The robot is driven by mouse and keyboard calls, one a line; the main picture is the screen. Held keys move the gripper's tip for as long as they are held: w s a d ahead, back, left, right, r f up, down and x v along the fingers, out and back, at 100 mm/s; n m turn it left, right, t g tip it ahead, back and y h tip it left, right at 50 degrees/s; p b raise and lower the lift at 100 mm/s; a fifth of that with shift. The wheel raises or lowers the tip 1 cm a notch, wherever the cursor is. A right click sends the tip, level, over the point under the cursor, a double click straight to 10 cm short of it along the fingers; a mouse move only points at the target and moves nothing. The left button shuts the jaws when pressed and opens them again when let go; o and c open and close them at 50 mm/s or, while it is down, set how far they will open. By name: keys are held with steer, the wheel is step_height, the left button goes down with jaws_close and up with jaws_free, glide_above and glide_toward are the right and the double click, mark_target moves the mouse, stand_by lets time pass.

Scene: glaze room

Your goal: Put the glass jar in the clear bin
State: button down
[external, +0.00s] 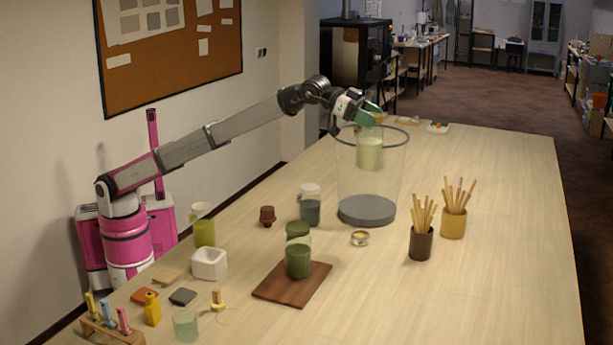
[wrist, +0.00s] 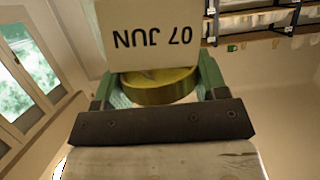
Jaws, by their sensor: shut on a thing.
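My gripper (external: 368,112) is shut on a glass jar (external: 370,154) with pale green contents, and holds it roughly upright. In the external view the jar hangs at the upper part of the clear bin (external: 345,178), seen through its wall, well above the grey bottom. In the wrist view my gripper (wrist: 158,84) has its green fingers on either side of the jar's gold-olive lid (wrist: 160,92). A label reading "07 JUN" (wrist: 150,38) shows upside down on the jar. The bin cannot be made out clearly in the wrist view.
A green jar (external: 298,262) stands on a brown board (external: 312,287). A grey-filled jar (external: 310,211), brown pot (external: 267,217) and small tin (external: 360,238) stand near the bin. Brush cups (external: 421,245) (external: 453,224) stand to its right. The table's right side is clear.

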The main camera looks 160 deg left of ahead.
steer(key=s+a+r+n+g+y, duration=0.2)
steer(key=s+a+r, duration=0.1)
steer(key=s+a, duration=1.4)
step_height(320, 180, down, 17)
steer(key=d, duration=0.1)
steer(key=shift+s+f, duration=0.15)
steer(key=shift+s, duration=0.2)
steer(key=shift+d+f, duration=0.1)
steer(key=shift+f, duration=0.5)
